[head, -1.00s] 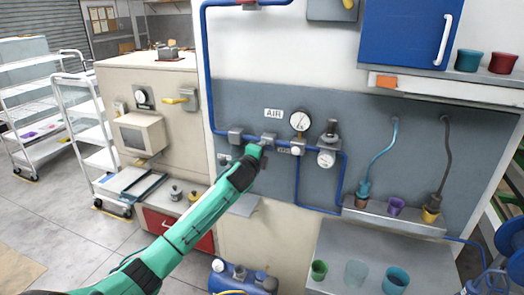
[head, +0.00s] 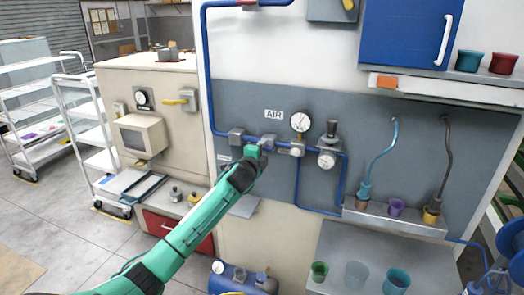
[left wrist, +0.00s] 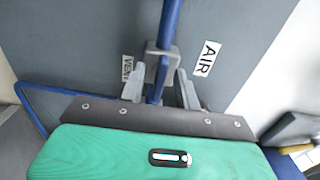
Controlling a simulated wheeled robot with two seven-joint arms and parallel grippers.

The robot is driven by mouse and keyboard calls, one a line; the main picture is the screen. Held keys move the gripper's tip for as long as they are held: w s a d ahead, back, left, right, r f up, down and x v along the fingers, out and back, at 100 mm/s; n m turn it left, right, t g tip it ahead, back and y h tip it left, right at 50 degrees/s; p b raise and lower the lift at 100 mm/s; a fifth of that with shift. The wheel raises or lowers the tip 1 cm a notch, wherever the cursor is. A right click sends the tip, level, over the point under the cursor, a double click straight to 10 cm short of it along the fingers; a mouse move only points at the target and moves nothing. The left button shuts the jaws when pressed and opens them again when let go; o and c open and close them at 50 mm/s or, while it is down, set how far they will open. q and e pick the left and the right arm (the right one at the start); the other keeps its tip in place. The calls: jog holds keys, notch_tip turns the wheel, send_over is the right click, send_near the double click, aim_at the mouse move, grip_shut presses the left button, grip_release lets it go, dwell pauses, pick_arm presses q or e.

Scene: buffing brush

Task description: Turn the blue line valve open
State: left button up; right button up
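The blue line (head: 219,80) runs down the wall and then right along the grey panel, under an AIR sign (head: 273,114). My left gripper (head: 264,146) is at the line just below that sign and hides most of the valve in the head view. In the left wrist view the grey valve body (left wrist: 160,56) sits on the blue line (left wrist: 170,22), with a blue handle (left wrist: 157,82) in front of it. My left fingers (left wrist: 160,90) stand on either side of the handle, with gaps showing. Contact cannot be made out. My right gripper is not in view.
A round gauge (head: 301,121) and a regulator (head: 327,158) are close on the right of my gripper. A yellow-handled switch (head: 181,100) is on the beige cabinet at left. A blue tank (head: 240,279) stands below.

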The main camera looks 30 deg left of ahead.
pick_arm(q)
jog(key=shift+s, duration=0.15)
jog(key=b+v, duration=0.5)
jog(key=v, duration=0.8)
jog(key=shift+s, duration=0.3)
jog(key=shift+f, duration=0.1)
